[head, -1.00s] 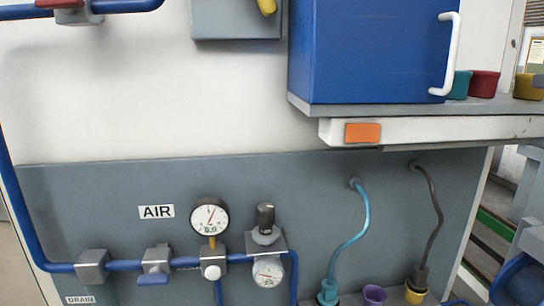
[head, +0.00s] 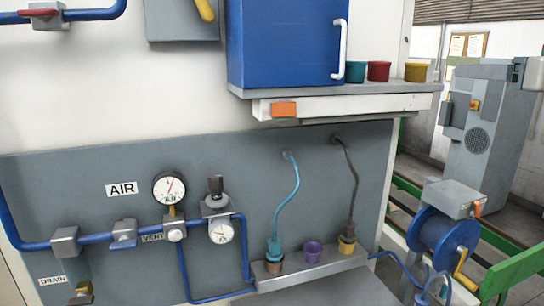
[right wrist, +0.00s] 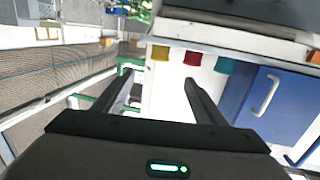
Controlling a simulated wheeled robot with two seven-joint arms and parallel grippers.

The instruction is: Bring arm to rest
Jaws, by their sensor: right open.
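My right gripper (right wrist: 158,80) shows in the right wrist view, with two dark fingers spread apart. It is open, and nothing is seen between the fingers. Beyond the fingertips, the right wrist view shows a pale wall, a row of coloured cups and a blue cabinet, all apart from the gripper. I cannot make out either gripper in the head view. My left gripper is not in view.
A blue cabinet (head: 287,42) and several cups (head: 379,71) stand on a shelf (head: 350,99). Below are gauges (head: 168,188), blue pipes (head: 95,238) and a ledge (head: 315,263) with cabled cups. A blue reel (head: 442,240) and grey machine (head: 485,135) stand right.

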